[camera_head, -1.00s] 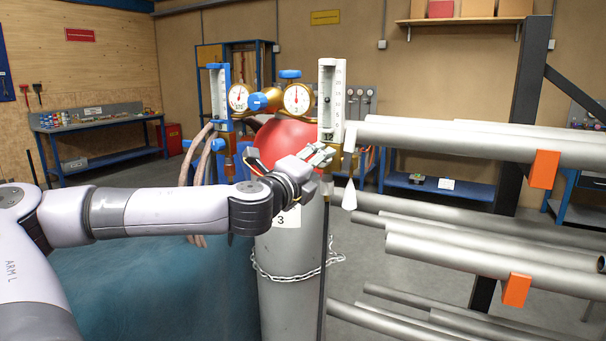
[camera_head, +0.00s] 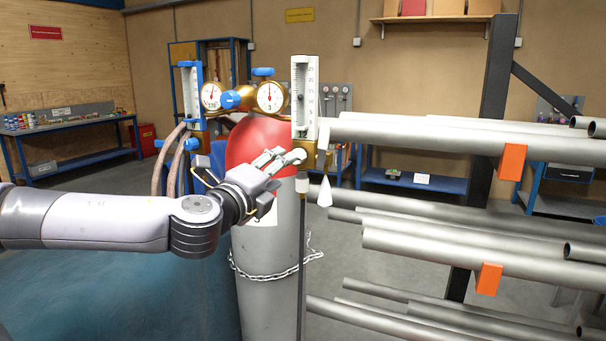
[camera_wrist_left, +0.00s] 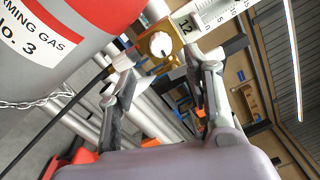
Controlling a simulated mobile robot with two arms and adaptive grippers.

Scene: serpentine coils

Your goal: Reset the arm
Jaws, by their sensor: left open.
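My left gripper (camera_head: 280,158) is open in front of the red-topped gas cylinder (camera_head: 265,285). Its fingertips are close to the foot of the right-hand flowmeter (camera_head: 305,95), a white scale tube on a brass block. In the left wrist view my left gripper (camera_wrist_left: 165,68) has its two fingers spread apart. The flowmeter's white knob (camera_wrist_left: 160,43) on its brass block shows between and beyond the fingertips. I cannot tell whether a finger touches the knob. My right gripper is not in view.
Two round gauges, including the right one (camera_head: 271,97), sit above the cylinder. A chain (camera_head: 275,272) loops round it. A rack with grey pipes (camera_head: 430,135) and orange blocks stands close on the right. A blue workbench (camera_head: 70,125) stands at the back left.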

